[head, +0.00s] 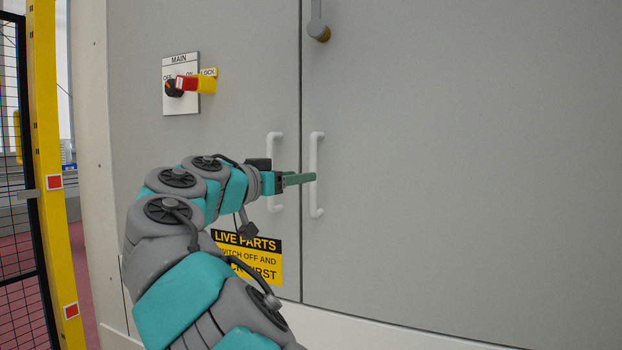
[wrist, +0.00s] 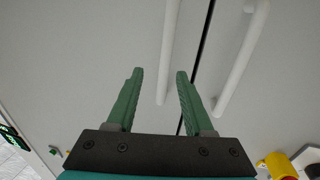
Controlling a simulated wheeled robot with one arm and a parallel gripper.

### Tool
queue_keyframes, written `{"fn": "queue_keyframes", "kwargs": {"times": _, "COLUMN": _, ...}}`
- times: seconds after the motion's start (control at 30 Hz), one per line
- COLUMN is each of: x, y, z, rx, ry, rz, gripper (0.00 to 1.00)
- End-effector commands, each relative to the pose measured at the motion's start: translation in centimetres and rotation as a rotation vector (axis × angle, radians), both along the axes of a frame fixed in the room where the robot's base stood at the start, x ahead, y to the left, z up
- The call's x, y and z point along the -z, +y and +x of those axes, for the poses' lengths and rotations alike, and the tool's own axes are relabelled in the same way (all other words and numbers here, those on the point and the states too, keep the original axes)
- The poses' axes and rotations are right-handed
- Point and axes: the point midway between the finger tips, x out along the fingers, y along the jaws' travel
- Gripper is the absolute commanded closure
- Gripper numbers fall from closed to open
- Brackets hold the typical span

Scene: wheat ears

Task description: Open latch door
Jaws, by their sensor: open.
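A grey cabinet has a left door (head: 220,40) and a right door (head: 450,170), with a narrow dark seam between them. Each door has a white upright bar handle: the left handle (head: 272,145) and the right handle (head: 317,150). A grey lever with a brown end (head: 319,32) hangs down near the seam at the top. My gripper (head: 312,178) is open, its green fingers at the right handle. In the wrist view, one end of the right handle (wrist: 168,50) shows between the open fingers (wrist: 158,75); contact cannot be told. Both doors look closed.
A MAIN switch plate (head: 195,60) with a red and yellow handle (head: 205,84) is on the left door. A yellow warning label (head: 262,246) sits low on that door, partly behind my arm. A yellow post (head: 45,120) with black mesh fence stands at the left.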

Motion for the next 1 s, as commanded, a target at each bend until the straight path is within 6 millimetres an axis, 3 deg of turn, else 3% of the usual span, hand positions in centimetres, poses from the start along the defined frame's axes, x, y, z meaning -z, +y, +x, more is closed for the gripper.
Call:
{"fn": "queue_keyframes", "kwargs": {"times": 0.13, "x": -0.2, "y": 0.8, "z": 0.4, "rx": -0.017, "ry": -0.02, "rz": 0.008, "gripper": 0.48}}
{"fn": "queue_keyframes", "kwargs": {"times": 0.63, "x": -0.1, "y": -2.7, "z": 6.0, "rx": -0.016, "ry": -0.016, "rz": 0.008, "gripper": 0.48}}
{"fn": "queue_keyframes", "kwargs": {"times": 1.0, "x": -0.1, "y": -3.1, "z": 6.6, "rx": -0.016, "ry": -0.018, "rz": 0.005, "gripper": 0.48}}
